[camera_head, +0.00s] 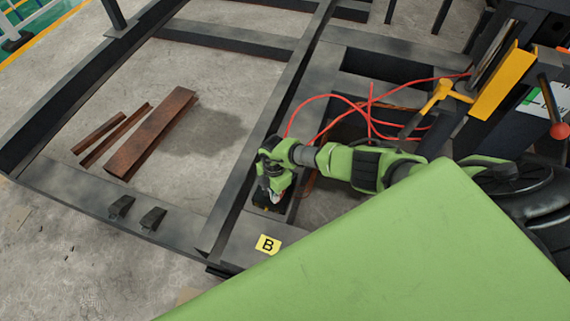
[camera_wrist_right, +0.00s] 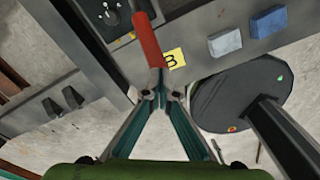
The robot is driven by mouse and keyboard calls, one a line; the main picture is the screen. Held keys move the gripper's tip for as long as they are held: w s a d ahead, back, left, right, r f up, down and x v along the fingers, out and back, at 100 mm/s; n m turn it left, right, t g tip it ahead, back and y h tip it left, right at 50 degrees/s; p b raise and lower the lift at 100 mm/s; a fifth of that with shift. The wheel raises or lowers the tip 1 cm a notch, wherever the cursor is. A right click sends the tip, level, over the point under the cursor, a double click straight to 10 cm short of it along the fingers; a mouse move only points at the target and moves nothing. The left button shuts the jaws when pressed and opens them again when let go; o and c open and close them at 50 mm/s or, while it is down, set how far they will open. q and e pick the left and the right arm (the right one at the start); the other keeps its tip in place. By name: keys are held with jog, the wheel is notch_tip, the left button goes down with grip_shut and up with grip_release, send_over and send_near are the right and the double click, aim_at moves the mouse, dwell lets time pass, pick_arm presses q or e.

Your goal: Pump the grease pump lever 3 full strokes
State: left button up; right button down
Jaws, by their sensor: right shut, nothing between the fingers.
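The grease pump lever has a red grip (camera_wrist_right: 148,38) and shows in the right wrist view, top centre, slanting up to the left. A dark pump body (camera_wrist_right: 112,16) is partly visible at the top left, cut off by the frame edge. My right gripper (camera_wrist_right: 158,82) is shut and empty, its tips at the near end of the red grip. Whether they touch it I cannot tell. In the head view the right gripper (camera_head: 272,197) points down at the steel frame near label B and hides most of the pump. My left gripper is out of view.
A yellow label B (camera_head: 268,244) sits on the frame beam. Red hoses (camera_head: 370,105) run behind my right arm. Rusty bars (camera_head: 153,133) lie on the floor at left. Blue (camera_wrist_right: 268,22) and grey (camera_wrist_right: 225,43) blocks and a dark round base (camera_wrist_right: 240,97) are at right in the wrist view.

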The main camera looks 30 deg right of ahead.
jog(key=shift+s+a+f, duration=0.3)
jog(key=shift+f, duration=0.25)
jog(key=shift+s+a+f+b, duration=0.3)
jog(key=shift+f+b, duration=0.05)
jog(key=shift+f, duration=0.35)
jog(key=shift+s+a+f, duration=0.2)
jog(key=shift+a+f, duration=0.05)
jog(key=shift+f, duration=0.2)
